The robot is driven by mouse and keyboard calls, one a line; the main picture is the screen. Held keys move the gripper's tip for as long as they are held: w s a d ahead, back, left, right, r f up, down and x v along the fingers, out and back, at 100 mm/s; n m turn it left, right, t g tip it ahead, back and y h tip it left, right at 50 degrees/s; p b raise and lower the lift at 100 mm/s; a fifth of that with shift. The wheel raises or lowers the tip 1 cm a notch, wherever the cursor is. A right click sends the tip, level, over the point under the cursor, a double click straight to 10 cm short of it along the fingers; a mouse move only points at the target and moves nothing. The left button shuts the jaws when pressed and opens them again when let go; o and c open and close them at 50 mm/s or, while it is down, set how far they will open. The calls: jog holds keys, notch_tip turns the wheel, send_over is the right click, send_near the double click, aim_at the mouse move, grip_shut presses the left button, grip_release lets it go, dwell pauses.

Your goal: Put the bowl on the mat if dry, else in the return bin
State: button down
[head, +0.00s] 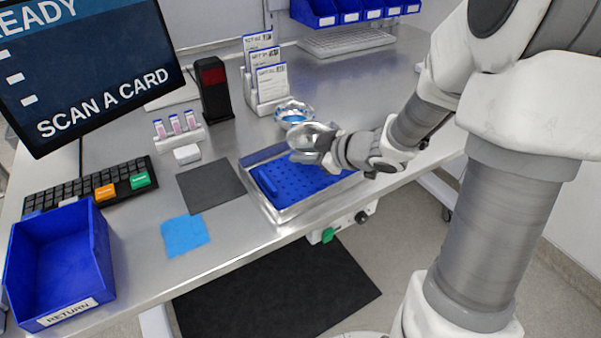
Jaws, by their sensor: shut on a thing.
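My gripper (328,146) is above the back of the blue perforated tray, shut on a shiny metal bowl (308,137). The bowl is tilted, and my gripper partly covers it. I cannot tell from this view whether its surface is wet or dry. A dark grey square mat (210,187) lies flat and bare on the bench, left of the tray. The blue return bin (60,258), labelled RETURN, stands empty at the front left.
A blue cloth (185,235) lies near the front edge. A black scanner post (214,90) and vial rack (178,132) stand behind the mat.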

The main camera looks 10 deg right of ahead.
aim_at(300, 179)
jog(key=shift+w+a+f, duration=0.1)
jog(key=shift+a+f, duration=0.15)
jog(key=shift+f+b, duration=0.95)
jog(key=shift+f, duration=0.9)
jog(key=shift+f, duration=0.15)
jog(key=c, duration=0.8)
grip_release()
jog(key=shift+o, duration=0.2)
